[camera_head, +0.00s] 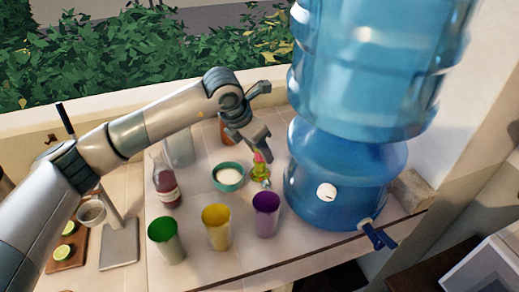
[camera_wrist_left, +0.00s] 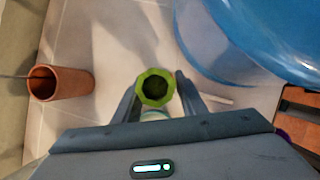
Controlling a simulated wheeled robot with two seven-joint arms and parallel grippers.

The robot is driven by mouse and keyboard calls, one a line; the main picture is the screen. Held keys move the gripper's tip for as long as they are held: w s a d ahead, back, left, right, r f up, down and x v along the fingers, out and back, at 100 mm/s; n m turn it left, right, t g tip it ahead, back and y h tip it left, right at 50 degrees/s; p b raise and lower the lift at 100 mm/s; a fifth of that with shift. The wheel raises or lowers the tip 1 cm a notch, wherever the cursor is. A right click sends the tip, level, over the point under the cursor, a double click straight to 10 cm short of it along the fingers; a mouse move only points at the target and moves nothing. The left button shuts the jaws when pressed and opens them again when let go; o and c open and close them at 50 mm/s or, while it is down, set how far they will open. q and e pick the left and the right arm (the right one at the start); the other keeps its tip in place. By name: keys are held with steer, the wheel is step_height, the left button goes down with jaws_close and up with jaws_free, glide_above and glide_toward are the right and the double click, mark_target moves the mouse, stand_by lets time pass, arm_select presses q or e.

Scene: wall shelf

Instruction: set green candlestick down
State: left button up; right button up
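The green candlestick (camera_head: 260,172) shows in the head view as a small yellow-green thing with a pinkish spot near its top, just below my left gripper (camera_head: 258,146). It looks upright, close to the counter by the purple cup. Whether its base touches the counter I cannot tell. In the left wrist view, its open angular green top (camera_wrist_left: 154,88) is between the two fingers of my left gripper (camera_wrist_left: 157,88), which lie against its sides. The fingers look closed on it. Its lower part is hidden there. My right gripper is in neither view.
A large blue water dispenser (camera_head: 335,188) stands close on the right. Green (camera_head: 166,240), yellow (camera_head: 217,228) and purple (camera_head: 266,215) cups line the front. A green-rimmed bowl (camera_head: 229,177) and dark red bottle (camera_head: 166,182) are left. A terracotta cylinder shows in the wrist view (camera_wrist_left: 60,84).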

arm_select(q)
steer(key=shift+r, duration=0.2)
steer(key=shift+a+r, duration=0.15)
steer(key=shift+r, duration=0.1)
steer(key=b+v, duration=0.4)
steer(key=v, duration=0.7)
steer(key=shift+b, duration=0.3)
steer(key=shift+s+r, duration=0.1)
steer(key=shift+r, duration=0.05)
